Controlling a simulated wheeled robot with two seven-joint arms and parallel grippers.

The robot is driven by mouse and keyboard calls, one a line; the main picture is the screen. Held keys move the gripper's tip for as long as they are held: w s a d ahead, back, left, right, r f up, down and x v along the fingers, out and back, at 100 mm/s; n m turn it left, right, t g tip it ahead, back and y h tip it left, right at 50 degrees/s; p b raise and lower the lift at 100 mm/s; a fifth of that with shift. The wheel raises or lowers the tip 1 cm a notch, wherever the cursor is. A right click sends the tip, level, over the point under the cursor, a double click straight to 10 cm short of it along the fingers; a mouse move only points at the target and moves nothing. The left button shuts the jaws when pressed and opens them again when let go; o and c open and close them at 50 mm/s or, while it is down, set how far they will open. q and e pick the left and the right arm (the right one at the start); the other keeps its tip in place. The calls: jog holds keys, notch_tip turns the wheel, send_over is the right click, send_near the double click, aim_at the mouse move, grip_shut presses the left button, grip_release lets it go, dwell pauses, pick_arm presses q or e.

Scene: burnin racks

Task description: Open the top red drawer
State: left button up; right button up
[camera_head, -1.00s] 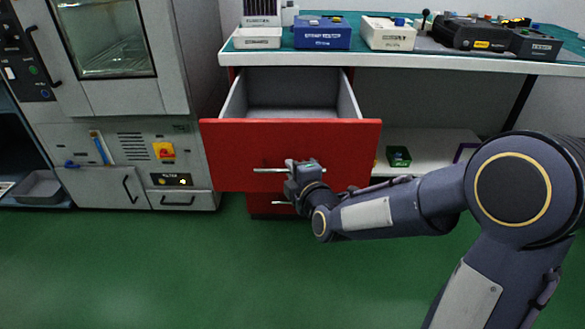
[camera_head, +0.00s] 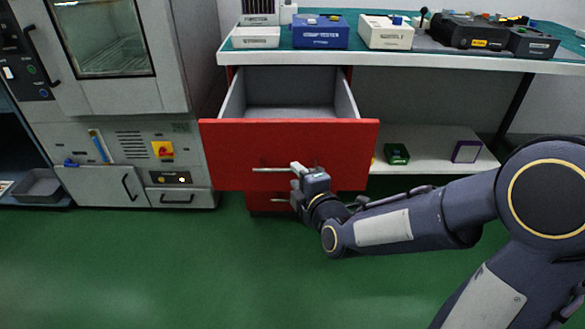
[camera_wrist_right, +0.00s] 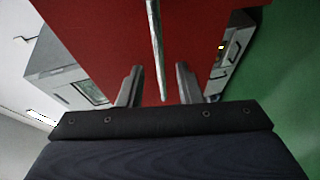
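The top red drawer (camera_head: 230,150) is pulled well out from under the workbench, and its grey inside (camera_head: 290,98) shows empty. Its front also fills much of the right wrist view (camera_wrist_right: 100,35). The metal bar handle (camera_head: 270,170) runs across the front. My right gripper (camera_head: 297,170) is at the handle's right end. In the right wrist view its two fingers (camera_wrist_right: 157,85) are spread apart, with the handle (camera_wrist_right: 156,40) between them and a gap on each side. My left gripper is not in view.
A second red drawer (camera_head: 262,201) with its own handle sits below. A grey oven cabinet (camera_head: 120,165) stands left of the drawer. Boxes and instruments cover the bench (camera_head: 400,62). A white shelf (camera_head: 430,150) holds a green box (camera_head: 397,154). The green floor in front is clear.

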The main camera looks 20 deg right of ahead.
jog(key=v, duration=0.3)
jog(key=shift+s+p, duration=0.3)
jog(key=s+d+m+g+y+p, duration=0.3)
jog(key=s+m+g, duration=0.7)
jog(key=s+m, duration=1.2)
notch_tip(320, 180, up, 27)
jog(key=s+n+h+p, duration=0.1)
jog(key=p, duration=2.6)
jog(key=shift+s+d+r+n, duration=0.2)
jog(key=shift+s+r+n, duration=0.05)
jog(key=shift+s+n, duration=0.15)
